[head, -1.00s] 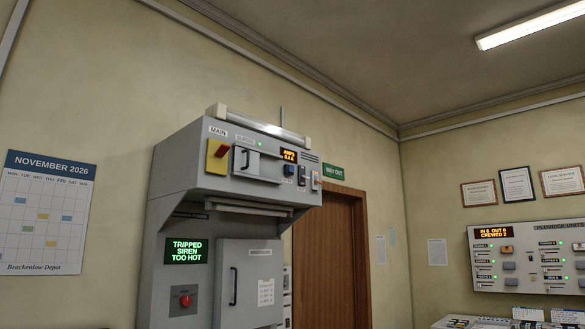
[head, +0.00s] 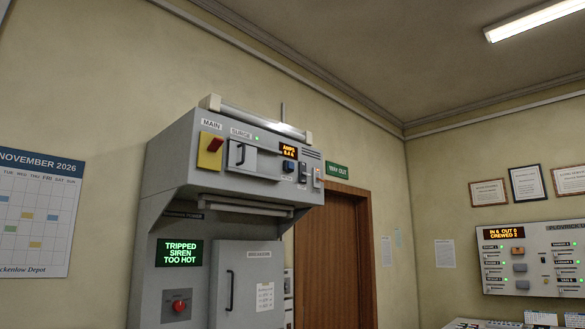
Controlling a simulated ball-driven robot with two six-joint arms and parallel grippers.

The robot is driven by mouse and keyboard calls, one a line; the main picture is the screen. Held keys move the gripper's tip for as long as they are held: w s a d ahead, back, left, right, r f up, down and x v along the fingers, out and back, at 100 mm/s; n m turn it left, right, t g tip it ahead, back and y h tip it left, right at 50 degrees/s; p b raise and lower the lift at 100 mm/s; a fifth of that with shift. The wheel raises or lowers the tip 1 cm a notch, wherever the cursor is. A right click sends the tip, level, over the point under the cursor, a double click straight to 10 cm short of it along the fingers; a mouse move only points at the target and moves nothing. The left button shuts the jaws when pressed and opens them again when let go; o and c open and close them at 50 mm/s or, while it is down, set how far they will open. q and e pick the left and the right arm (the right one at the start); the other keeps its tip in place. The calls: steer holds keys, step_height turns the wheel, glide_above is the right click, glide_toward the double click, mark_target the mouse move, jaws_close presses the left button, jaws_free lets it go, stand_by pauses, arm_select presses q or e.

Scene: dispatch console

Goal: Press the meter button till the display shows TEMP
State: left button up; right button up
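The grey cabinet (head: 186,225) stands left of the middle in the head view. On its overhanging upper part is a small amber meter display (head: 289,152) that reads AMPS, with a second line too small to read surely. A dark blue button (head: 288,166) sits just below the display, and I take it for the meter button. Neither of my grippers shows in the view.
A red lever on a yellow plate (head: 210,150) and a handled SURGE door (head: 242,158) are left of the display. Small switches (head: 302,172) sit to its right. A green screen (head: 179,253) reads TRIPPED SIREN TOO HOT above a red knob (head: 179,306).

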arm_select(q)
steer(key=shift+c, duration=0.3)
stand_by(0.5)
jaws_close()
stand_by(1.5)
